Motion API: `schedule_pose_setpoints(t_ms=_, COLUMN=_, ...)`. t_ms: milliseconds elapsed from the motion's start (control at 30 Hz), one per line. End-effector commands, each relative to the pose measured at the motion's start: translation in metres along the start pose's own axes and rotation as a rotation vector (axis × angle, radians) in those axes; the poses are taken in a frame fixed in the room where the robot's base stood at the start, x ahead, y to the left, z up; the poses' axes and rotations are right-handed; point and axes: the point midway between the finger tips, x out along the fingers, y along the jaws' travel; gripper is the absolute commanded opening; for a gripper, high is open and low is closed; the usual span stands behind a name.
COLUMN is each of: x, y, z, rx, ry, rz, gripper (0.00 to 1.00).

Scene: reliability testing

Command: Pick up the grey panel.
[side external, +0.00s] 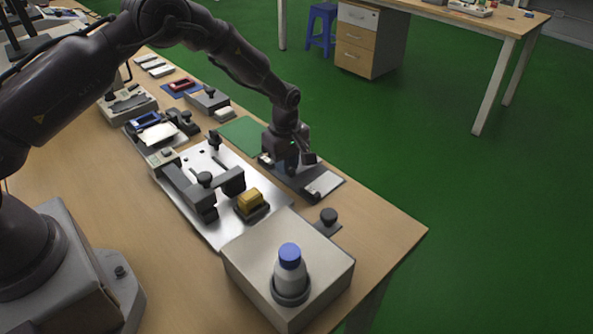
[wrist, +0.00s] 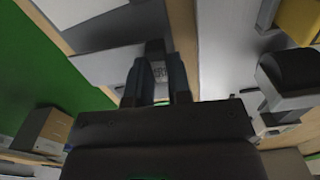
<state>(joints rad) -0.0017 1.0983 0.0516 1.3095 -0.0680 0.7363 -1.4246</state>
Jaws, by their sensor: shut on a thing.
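In the wrist view the two dark fingers (wrist: 164,88) are close together over a grey surface (wrist: 108,64) that I take to be the panel, beside a dark block and a small printed patch. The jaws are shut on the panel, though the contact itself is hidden.
A silver plate (side external: 215,226) with dark clamps and a yellow block (side external: 250,200) lies left of my gripper. A green mat (side external: 240,133) lies behind. The near right table corner is clear.

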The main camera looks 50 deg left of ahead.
Motion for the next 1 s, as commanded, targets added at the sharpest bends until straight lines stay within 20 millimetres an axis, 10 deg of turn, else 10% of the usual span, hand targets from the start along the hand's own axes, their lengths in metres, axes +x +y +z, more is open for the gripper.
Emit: schedule_pose_setpoints(t_ms=1000, x=-0.046, y=0.001, z=0.0, rx=0.001, ry=0.0, rz=0.004, gripper=0.01)
